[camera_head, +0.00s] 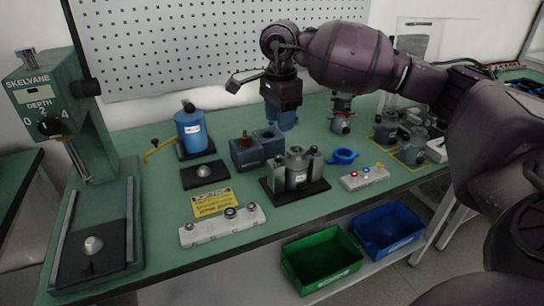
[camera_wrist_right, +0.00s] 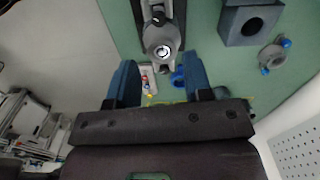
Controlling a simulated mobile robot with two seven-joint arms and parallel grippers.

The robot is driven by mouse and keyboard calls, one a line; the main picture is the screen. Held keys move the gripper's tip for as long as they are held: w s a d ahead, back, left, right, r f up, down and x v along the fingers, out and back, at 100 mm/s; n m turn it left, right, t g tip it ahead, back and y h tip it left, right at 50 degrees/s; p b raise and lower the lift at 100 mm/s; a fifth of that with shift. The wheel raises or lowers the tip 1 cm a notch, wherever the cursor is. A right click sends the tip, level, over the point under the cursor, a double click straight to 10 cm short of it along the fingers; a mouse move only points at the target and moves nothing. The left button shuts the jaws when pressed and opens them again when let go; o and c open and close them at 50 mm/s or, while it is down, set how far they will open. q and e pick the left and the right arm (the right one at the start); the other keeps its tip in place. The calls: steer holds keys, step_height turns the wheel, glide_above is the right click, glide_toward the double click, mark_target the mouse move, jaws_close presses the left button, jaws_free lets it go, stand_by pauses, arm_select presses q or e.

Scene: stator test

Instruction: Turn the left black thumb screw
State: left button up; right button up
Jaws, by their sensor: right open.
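The stator fixture (camera_head: 297,170) stands on a black base near the middle of the green bench, with a grey cylinder between two upright side posts. Small dark parts top the left post (camera_head: 278,160) and right post (camera_head: 312,151); I cannot clearly make out the thumb screws. The right wrist view shows the fixture's grey cylinder (camera_wrist_right: 162,40) from above, at the top, with a dark part (camera_wrist_right: 157,18) beside it. My right gripper (camera_head: 282,122) points down above the bench, behind and above the fixture. Its blue fingers (camera_wrist_right: 162,85) are apart with nothing between them. My left gripper is not in view.
A blue-grey block (camera_head: 246,155) with holes stands left of the fixture, with a blue canister (camera_head: 190,132) behind. A blue ring (camera_head: 342,156) and button box (camera_head: 365,178) lie to the right. A white strip (camera_head: 222,226) lies front left. Green (camera_head: 322,262) and blue bins (camera_head: 388,230) sit below.

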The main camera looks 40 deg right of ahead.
mark_target(279, 156)
step_height(279, 156, down, 8)
steer(key=shift+a+f+b, duration=0.1)
steer(key=shift+b, duration=0.4)
steer(key=shift+f, duration=0.85)
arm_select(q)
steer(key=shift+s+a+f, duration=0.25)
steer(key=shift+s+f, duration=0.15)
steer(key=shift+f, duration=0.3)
arm_select(e)
steer(key=shift+s, duration=0.1)
steer(key=shift+c, duration=0.3)
jaws_close()
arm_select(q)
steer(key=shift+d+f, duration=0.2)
